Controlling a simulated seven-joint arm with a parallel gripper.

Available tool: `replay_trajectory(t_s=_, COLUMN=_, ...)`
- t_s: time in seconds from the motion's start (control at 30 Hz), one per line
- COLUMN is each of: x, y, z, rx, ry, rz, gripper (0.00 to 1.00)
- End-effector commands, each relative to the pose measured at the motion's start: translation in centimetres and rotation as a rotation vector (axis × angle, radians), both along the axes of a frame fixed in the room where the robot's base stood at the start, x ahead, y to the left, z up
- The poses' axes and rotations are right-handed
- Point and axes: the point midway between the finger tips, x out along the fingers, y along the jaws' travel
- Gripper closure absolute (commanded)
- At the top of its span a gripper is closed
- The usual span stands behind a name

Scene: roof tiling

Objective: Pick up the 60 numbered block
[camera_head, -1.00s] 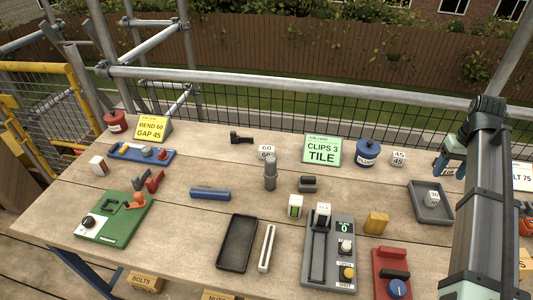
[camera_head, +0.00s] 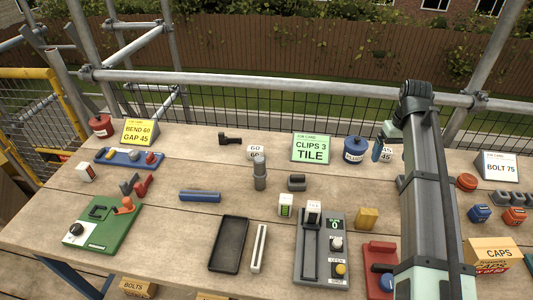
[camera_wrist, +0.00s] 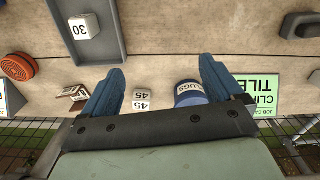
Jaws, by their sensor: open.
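The 60 numbered block (camera_head: 256,151) is white and stands at the back of the bench, left of the green card. A grey cylinder in front partly covers it in the head view. My gripper (camera_head: 381,148) is over the back of the bench, well to the right of it, by the 45 block (camera_head: 386,155). In the wrist view my gripper (camera_wrist: 163,66) has its blue fingers wide apart with nothing between them. The 45 block (camera_wrist: 141,101) and the blue pot (camera_wrist: 190,93) show below, near the fingers. A pale object at the right edge there is too cut off to identify.
The grey cylinder (camera_head: 260,175) stands close in front of the 60 block. The green card (camera_head: 312,148) and blue pot (camera_head: 354,149) stand between it and my gripper. A grey tray (camera_wrist: 107,50) holds the 30 block (camera_wrist: 83,27). Mesh and rails run behind the bench.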

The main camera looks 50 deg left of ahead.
Motion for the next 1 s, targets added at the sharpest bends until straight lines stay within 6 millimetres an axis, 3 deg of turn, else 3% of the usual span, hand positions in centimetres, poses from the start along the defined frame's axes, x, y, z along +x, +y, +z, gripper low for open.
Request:
replay_trajectory(t_s=0.1, x=-3.6, y=4.8, z=-0.1, rx=-0.002, ry=0.002, rz=0.079, gripper=0.06)
replay_trajectory(t_s=0.6, x=-18.1, y=23.2, z=0.2, rx=-0.011, ry=0.009, rz=0.370, gripper=0.06)
replay_trajectory(t_s=0.9, x=-24.3, y=31.3, z=0.5, rx=-0.013, ry=0.009, rz=0.421, gripper=0.06)
replay_trajectory(t_s=1.0, x=-24.9, y=33.9, z=0.8, rx=-0.012, ry=0.008, rz=0.376, gripper=0.06)
